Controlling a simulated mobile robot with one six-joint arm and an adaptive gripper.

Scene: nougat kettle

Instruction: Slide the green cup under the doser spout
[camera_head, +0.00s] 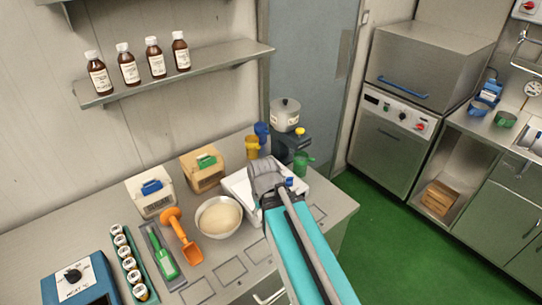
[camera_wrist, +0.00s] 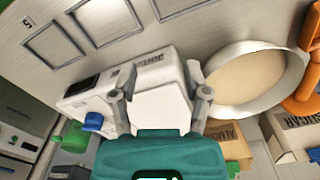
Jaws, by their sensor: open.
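A small green cup (camera_head: 302,163) stands at the right end of the near counter, just right of and below the dark doser (camera_head: 290,140). A green shape that appears to be this cup shows at the left of the wrist view (camera_wrist: 72,138). The doser carries a lidded grey pot (camera_head: 285,115); its spout cannot be made out clearly. My gripper (camera_head: 264,170) is above the white scale (camera_head: 237,187), left of the cup and apart from it. In the wrist view my gripper (camera_wrist: 160,72) has its fingers spread over the scale, with nothing held between them.
A yellow cup (camera_head: 252,147) and a blue cup (camera_head: 262,132) stand left of the doser. A bowl of pale powder (camera_head: 218,217) and an orange scoop (camera_head: 181,238) are left of the scale. Another green cup (camera_head: 505,118) stands on the far right counter.

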